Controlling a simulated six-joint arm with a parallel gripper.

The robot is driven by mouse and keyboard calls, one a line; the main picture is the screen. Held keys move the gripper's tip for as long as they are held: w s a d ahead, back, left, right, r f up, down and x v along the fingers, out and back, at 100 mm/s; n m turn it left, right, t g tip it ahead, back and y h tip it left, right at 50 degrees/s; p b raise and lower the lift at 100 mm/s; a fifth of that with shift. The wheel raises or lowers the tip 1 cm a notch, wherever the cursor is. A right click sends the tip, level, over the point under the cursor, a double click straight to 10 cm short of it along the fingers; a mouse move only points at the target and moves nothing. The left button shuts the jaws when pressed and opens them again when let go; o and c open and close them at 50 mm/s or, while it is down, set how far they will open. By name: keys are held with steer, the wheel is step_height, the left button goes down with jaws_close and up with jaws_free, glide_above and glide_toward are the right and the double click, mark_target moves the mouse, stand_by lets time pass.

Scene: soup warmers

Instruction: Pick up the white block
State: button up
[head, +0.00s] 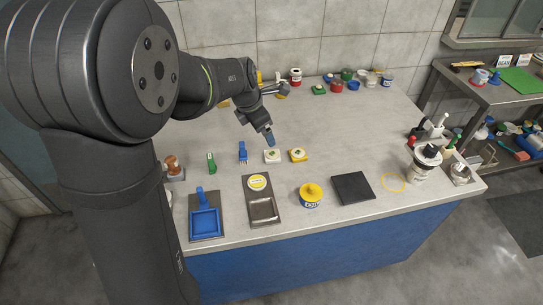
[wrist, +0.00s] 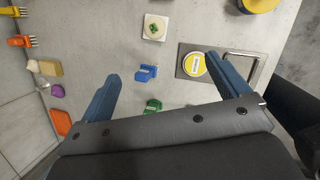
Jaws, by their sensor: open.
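The white block (head: 272,156) sits on the grey counter, with a small green mark on its top. It also shows in the wrist view (wrist: 155,27), top centre, beyond the fingertips. My gripper (head: 269,139) is above the counter, just behind the white block in the head view. In the wrist view my gripper (wrist: 163,68) has its two blue fingers spread wide with nothing held between them. The height of the fingertips above the counter is hard to tell.
In front are a dark tray with a yellow round lid (head: 258,182), a yellow-lidded tub (head: 311,195) and a black square (head: 352,188).

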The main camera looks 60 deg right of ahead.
steer(key=w+f+n, duration=0.2)
steer(key=n, duration=0.2)
glide_above(272, 154)
steer(key=a, duration=0.3)
steer(key=shift+n+h, duration=0.3)
steer(key=f, duration=1.1)
steer(key=shift+w, duration=0.35)
steer(key=shift+s+d+x, duration=0.1)
steer(key=shift+s+x, duration=0.1)
steer(key=shift+x, duration=1.15)
steer(key=shift+s+d+x, duration=0.1)
steer(key=shift+s+x, duration=0.05)
steer(key=shift+x, duration=1.15)
steer(key=shift+r, duration=0.1)
steer(key=c, duration=1)
steer(key=shift+r, duration=0.1)
